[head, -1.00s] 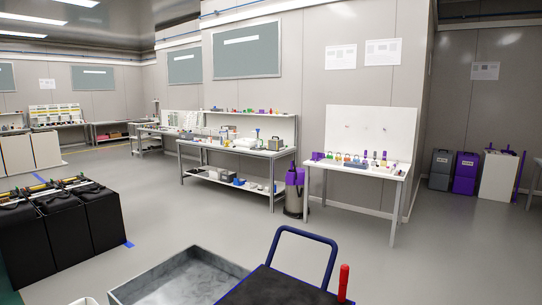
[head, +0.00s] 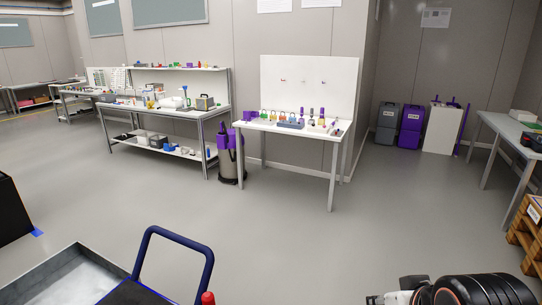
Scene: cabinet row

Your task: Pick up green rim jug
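I cannot pick out a jug with a green rim. The items on the far benches are too small to tell apart. The long workbench (head: 192,118) at left holds several small bottles, boxes and white pieces. The white table (head: 268,131) in the middle holds a row of small coloured items, some with purple tops. Part of my arm (head: 482,291) shows at the bottom right edge, black with an orange ring. My gripper's fingertips do not show, and nothing held is visible.
Grey (head: 386,124) and purple bins (head: 410,127) stand at the back right. A table (head: 510,126) and wooden pallets (head: 527,236) are at right. A blue-handled cart (head: 210,252) is in front. The middle floor is clear.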

